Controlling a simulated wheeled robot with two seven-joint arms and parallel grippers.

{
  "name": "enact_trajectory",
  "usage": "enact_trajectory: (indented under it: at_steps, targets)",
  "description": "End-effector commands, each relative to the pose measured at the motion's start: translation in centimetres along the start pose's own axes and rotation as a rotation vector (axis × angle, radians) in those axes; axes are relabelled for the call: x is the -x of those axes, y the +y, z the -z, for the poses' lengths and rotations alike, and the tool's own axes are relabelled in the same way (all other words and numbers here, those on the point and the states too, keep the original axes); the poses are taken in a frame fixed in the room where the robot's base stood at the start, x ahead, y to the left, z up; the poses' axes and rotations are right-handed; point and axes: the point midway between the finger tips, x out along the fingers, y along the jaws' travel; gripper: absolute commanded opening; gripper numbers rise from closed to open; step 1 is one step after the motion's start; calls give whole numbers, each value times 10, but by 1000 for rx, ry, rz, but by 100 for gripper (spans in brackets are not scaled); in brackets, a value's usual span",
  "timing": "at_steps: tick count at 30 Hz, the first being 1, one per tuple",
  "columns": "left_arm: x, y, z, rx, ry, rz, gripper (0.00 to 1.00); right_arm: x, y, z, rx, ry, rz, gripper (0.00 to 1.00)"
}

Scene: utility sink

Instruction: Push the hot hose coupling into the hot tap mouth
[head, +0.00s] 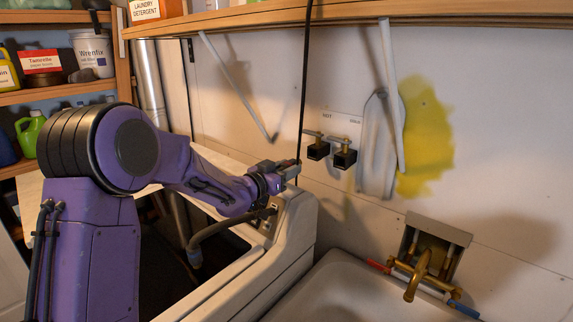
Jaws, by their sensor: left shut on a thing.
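My left gripper (291,169) is shut at the wall end of my purple arm, above the back of the washer top. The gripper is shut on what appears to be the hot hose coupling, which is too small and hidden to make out. The hot tap (317,149), a brass valve with a dark block under the HOT label, is on the wall just right of and slightly above the gripper, apart from it. My right gripper is not in view.
The cold tap (343,157) is right beside the hot one. A grey hose (215,229) loops at the washer's back panel (293,215). A sink (350,290) with a brass faucet (420,275) is at lower right. A wooden shelf (350,14) runs above.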

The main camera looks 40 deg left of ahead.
Motion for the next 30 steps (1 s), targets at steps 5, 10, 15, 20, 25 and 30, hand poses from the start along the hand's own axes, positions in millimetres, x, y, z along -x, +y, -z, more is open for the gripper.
enact_trajectory:
  at_steps: [5,10,15,20,25,30]
  targets:
    - [1,-3,1,0,0,2,0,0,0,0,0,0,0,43]
    - [1,-3,2,0,-1,3,0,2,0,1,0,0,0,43]
    - [-6,-3,2,-3,-4,4,0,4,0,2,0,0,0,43]
    - [-25,-2,2,-3,-3,4,0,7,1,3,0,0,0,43]
    - [-43,-2,2,-3,-4,4,0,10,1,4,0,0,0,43]
    - [-53,-2,2,-2,-3,5,0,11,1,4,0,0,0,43]
